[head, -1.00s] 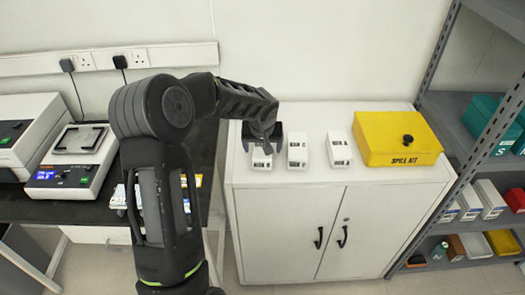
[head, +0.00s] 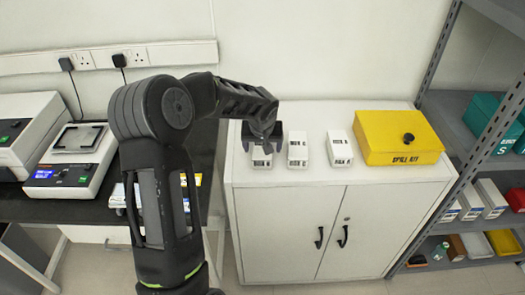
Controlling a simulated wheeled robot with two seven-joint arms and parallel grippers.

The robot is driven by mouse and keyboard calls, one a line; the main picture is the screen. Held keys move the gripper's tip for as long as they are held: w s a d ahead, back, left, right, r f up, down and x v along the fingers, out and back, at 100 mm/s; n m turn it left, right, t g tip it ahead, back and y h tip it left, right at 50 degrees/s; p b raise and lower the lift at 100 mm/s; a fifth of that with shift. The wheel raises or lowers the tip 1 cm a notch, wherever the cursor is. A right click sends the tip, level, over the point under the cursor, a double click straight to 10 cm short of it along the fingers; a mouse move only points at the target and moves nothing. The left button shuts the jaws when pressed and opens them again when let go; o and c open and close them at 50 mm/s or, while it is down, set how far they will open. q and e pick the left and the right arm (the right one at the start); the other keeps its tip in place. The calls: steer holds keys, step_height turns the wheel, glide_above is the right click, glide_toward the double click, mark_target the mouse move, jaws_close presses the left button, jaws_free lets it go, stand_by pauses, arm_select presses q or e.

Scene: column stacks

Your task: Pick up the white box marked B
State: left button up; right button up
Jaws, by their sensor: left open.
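Three small white boxes stand in a row on top of a white cabinet. The left box (head: 261,159) is partly hidden under my left gripper (head: 262,138); the letter on its front label is too small to read surely. The middle box (head: 297,147) seems to be marked C, and the right box (head: 340,147) seems to be marked A. My left gripper is open and points down at the left box, with its fingers over the box's upper part. I cannot tell whether they touch it. My right gripper is not in view.
The white cabinet (head: 290,222) has free top room in front of the boxes. A yellow spill kit (head: 400,138) stands right of them. A grey shelf rack (head: 455,120) is at the far right. A dark bench with a scale (head: 75,160) is at left. The wall is close behind.

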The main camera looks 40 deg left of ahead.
mark_target(262, 144)
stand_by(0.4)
arm_select(q)
steer(key=c, duration=1.7)
steer(key=shift+c, duration=0.2)
steer(key=shift+r+p, duration=0.25)
steer(key=shift+p, duration=0.15)
step_height(262, 144, up, 10)
steer(key=shift+b, duration=0.65)
